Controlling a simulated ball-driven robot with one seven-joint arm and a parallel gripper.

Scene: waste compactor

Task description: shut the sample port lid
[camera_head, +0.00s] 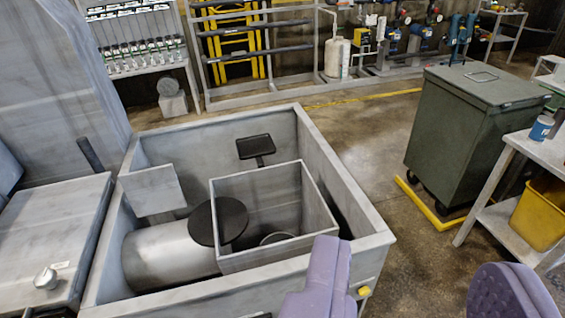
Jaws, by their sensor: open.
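My gripper (412,272) shows as two purple fingers at the lower right, wide apart with nothing between them. A large grey open-topped metal housing (335,178) lies ahead and to the left. The left finger overlaps its near right corner in the picture; I cannot tell whether they touch. Inside, a dark round disc (214,222), perhaps the sample port lid, shows above a grey cylinder (165,253), beside an open square bin (255,195). A round rim (279,238) shows low in the bin, partly hidden by its near wall. I cannot tell which part is the port.
A small black plate (256,146) and a grey panel (151,190) stand inside the housing. A green wheeled bin (470,130) is at right, near a workbench (541,148) with a yellow tub (541,214). Floor between housing and green bin is clear.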

